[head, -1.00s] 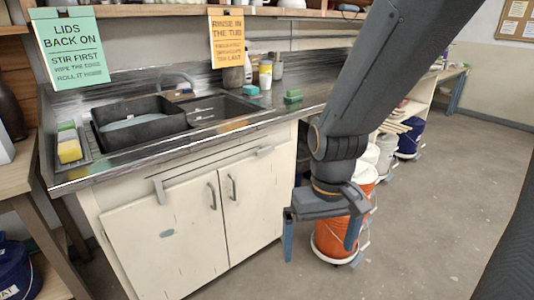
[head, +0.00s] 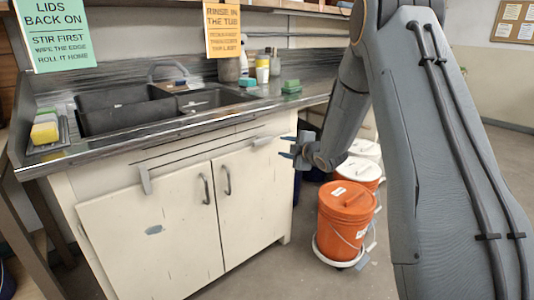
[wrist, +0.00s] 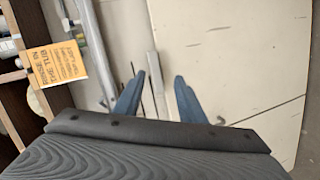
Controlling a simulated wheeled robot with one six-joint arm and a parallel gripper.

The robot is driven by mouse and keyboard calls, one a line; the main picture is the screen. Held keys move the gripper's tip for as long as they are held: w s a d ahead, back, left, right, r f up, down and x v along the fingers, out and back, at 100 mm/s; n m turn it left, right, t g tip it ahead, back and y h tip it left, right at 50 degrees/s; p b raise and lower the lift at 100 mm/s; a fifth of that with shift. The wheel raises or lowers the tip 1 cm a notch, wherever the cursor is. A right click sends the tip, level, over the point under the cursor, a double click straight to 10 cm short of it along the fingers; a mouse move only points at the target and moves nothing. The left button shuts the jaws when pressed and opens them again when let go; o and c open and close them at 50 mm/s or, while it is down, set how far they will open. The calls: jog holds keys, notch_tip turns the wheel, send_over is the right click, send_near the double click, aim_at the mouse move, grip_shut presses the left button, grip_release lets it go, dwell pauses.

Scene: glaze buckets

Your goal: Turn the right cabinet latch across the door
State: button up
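The right cabinet latch (head: 262,141) is a small pale grey bar lying roughly level on the rail above the right door (head: 250,190). The left latch (head: 145,180) hangs upright over the left door's top edge. My gripper (head: 285,147) is in front of the cabinet's upper right, just right of the right latch in the head view. Its dark blue fingers are apart and empty. In the wrist view, the open gripper (wrist: 160,78) has the grey latch bar (wrist: 153,70) showing beyond and between its fingertips; I see no contact.
The sink counter (head: 100,152) overhangs above the cabinet. Two door handles (head: 206,190) sit near the middle seam. An orange bucket (head: 345,215) on a wheeled base stands right of the cabinet, with more buckets behind. The floor in front right is partly hidden by my arm.

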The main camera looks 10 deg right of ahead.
aim_at(265, 142)
jog(key=shift+w+a+f+n+t+y+b, duration=0.35)
jog(key=shift+w+a+n+y, duration=0.55)
jog(key=shift+w, duration=0.75)
jog(key=shift+w+a+f+n+t+y+b, duration=0.2)
jog(key=shift+w+a+f+n+y+b, duration=0.4)
jog(key=shift+w+n, duration=0.75)
jog(key=shift+w+a+f+n+t+y+b, duration=0.3)
jog(key=shift+w+a+n+y, duration=0.5)
jog(key=shift+w, duration=1.15)
jog(key=shift+c, duration=0.5)
grip_shut()
